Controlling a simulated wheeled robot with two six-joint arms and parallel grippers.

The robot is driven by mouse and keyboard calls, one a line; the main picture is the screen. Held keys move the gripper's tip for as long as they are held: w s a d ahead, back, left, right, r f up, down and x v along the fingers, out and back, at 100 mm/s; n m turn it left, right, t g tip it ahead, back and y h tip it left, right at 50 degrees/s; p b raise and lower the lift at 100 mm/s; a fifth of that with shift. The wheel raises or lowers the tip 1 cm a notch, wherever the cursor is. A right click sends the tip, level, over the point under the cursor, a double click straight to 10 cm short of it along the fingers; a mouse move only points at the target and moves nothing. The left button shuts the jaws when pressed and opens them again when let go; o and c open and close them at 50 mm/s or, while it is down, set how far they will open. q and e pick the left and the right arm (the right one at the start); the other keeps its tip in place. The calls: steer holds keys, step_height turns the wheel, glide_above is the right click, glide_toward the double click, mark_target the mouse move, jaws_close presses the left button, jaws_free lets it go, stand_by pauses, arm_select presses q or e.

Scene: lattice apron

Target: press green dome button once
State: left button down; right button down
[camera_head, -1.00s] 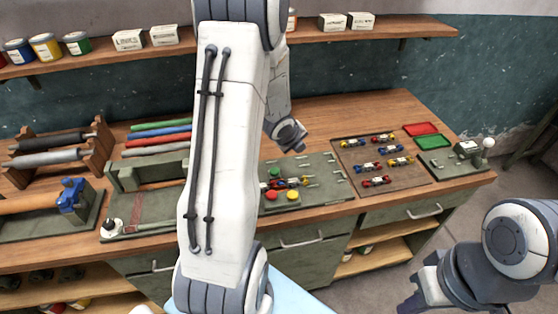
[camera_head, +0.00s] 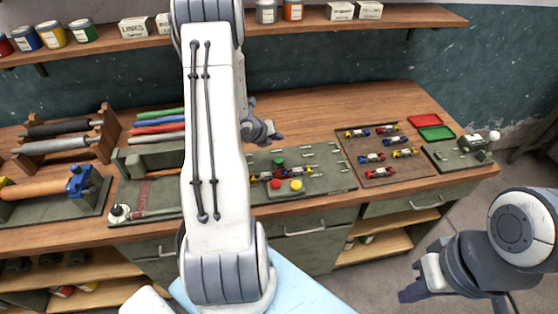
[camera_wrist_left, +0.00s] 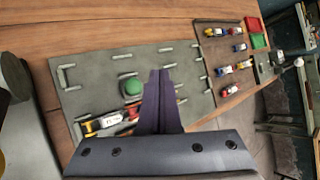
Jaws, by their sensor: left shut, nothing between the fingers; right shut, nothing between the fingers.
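The green dome button (camera_head: 278,162) stands on a grey-green panel (camera_head: 335,178) on the workbench, behind a red and a yellow dome button. In the left wrist view the green dome (camera_wrist_left: 131,87) lies just left of my shut fingers, not covered. My left gripper (camera_head: 277,135) is shut and empty, near the green button and apart from it in the picture; its height above the panel is hard to tell. Its fingers (camera_wrist_left: 160,75) also show in the left wrist view. My right gripper (camera_head: 404,296) is shut and empty, low at the right, away from the bench.
The red button (camera_head: 274,184) and yellow button (camera_head: 296,185) sit close to the green one, with small coloured cylinders (camera_head: 297,171) between. A brown board (camera_head: 348,150) with several similar pieces lies to the right. Low pegs stand on the panel.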

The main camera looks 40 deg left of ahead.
mark_target(281, 159)
arm_select(q)
step_height(281, 159, down, 7)
steer(key=b, duration=0.4)
steer(key=shift+f+b, duration=0.1)
steer(key=shift+b, duration=0.3)
steer(key=shift+f, duration=0.2)
steer(key=shift+b, duration=0.3)
stand_by(1.0)
steer(key=shift+f+b, duration=0.4)
steer(key=shift+b, duration=0.25)
steer(key=shift+f+b, duration=1)
steer(key=shift+b, duration=0.05)
stand_by(0.8)
steer(key=shift+d+r, duration=0.1)
steer(key=shift+r, duration=0.05)
stand_by(0.3)
steer(key=shift+r+p, duration=0.85)
steer(key=shift+r, duration=0.4)
